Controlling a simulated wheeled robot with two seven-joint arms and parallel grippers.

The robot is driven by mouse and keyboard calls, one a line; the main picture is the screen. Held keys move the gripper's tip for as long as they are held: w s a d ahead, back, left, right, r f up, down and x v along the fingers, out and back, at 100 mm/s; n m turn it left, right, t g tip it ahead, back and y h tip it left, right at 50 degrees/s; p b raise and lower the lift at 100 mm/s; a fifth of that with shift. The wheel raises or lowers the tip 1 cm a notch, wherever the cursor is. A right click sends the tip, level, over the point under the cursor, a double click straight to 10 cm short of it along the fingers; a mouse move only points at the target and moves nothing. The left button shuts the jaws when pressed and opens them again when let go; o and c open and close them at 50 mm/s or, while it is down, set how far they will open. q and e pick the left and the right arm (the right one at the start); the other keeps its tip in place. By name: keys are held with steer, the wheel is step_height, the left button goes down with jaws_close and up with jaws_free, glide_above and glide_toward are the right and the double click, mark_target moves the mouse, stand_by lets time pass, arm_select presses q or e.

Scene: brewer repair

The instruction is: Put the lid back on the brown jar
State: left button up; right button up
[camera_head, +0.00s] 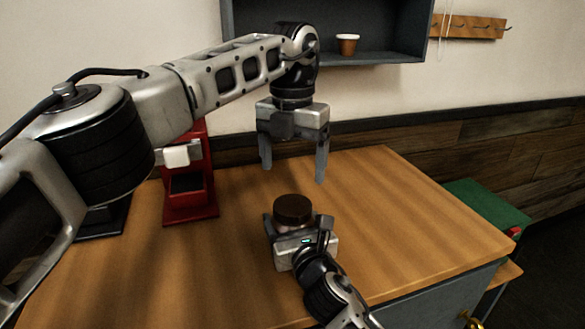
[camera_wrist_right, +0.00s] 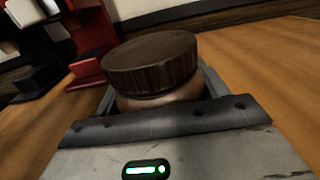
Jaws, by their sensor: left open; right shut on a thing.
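The brown lid (camera_head: 293,208) sits on top of the jar, which stands on the wooden table. In the right wrist view the dark brown ribbed lid (camera_wrist_right: 150,62) covers the jar's mouth, and a strip of the jar (camera_wrist_right: 160,102) shows below it. My right gripper (camera_head: 297,227) is shut around the jar from the near side; its fingers flank the body below the lid. My left gripper (camera_head: 293,172) is open and empty, pointing down above the table just behind the lid, apart from it. Most of the jar is hidden by the lid and my right gripper.
A red brewer (camera_head: 190,185) stands on the table at left, with a dark flat item (camera_head: 103,220) beside it. A wall shelf (camera_head: 380,55) holds a small brown cup (camera_head: 347,44). The table (camera_head: 390,215) is clear to the right. A green box (camera_head: 487,212) stands beyond its right edge.

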mark_target(292, 204)
arm_select(q)
steer(key=shift+f, duration=4.05)
steer(key=c, duration=1)
steer(key=o, duration=1.2)
step_height(292, 204, up, 12)
steer(key=shift+r, duration=0.1)
